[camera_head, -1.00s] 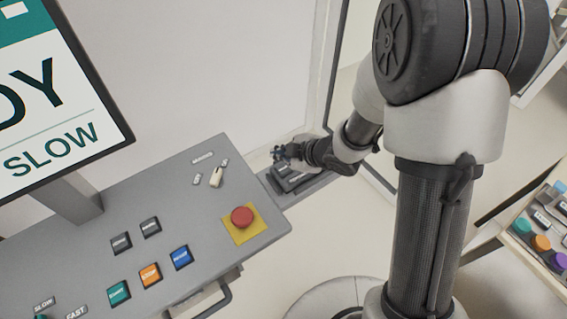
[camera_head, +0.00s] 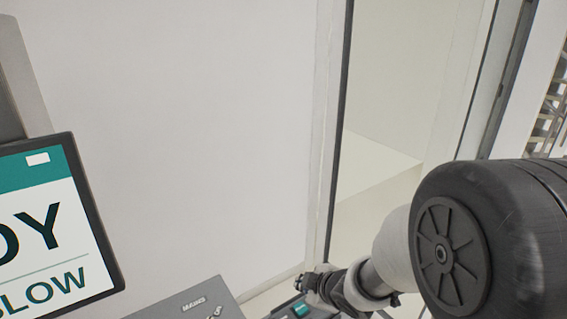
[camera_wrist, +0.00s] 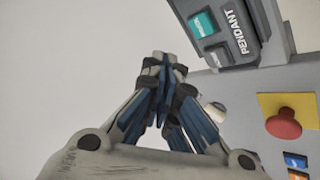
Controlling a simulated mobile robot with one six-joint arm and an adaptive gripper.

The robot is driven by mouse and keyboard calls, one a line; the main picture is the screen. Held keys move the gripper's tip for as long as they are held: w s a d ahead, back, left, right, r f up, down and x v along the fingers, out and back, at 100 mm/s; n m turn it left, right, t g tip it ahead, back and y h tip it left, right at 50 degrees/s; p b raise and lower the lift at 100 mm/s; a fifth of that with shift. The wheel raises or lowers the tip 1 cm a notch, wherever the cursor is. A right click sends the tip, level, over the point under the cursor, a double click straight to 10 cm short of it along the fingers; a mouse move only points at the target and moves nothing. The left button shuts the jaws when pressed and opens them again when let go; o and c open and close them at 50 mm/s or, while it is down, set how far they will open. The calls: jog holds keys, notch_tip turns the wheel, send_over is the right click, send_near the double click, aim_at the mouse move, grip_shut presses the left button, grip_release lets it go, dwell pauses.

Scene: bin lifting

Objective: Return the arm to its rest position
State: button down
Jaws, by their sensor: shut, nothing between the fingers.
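My gripper (camera_wrist: 163,65) is shut and empty in the wrist view, its fingertips together. In the head view my gripper (camera_head: 306,282) is small, near the bottom middle, beside the right end of the grey control panel (camera_head: 190,303). My arm reaches to it from the lower right. In the wrist view a dark pendant holder (camera_wrist: 222,30) labelled PENDANT, with a teal button, lies beyond and to the right of the fingertips. They look apart from it.
A red stop button (camera_wrist: 284,124) on a yellow plate is at the right of the wrist view, with blue and orange buttons below. A screen (camera_head: 50,235) stands at the left of the head view. A pale wall (camera_head: 190,130) and a framed glass panel (camera_head: 400,110) stand behind.

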jog(key=s+d+r+m+h+b, duration=0.5)
jog(key=s+d+m+b, duration=0.1)
jog(key=s+d+m, duration=0.4)
jog(key=s+f+m+g+b, duration=0.1)
jog(key=s+m+b, duration=0.1)
jog(key=s, duration=0.6)
jog(key=s+a+m+g+y+b, duration=0.1)
jog(key=s+m+g+b, duration=0.1)
jog(key=s, duration=0.6)
jog(key=shift+s+a+f+m+y+b, duration=0.25)
jog(key=shift+s+f+m+y+b, duration=0.05)
jog(key=shift+s+f+m+b, duration=0.1)
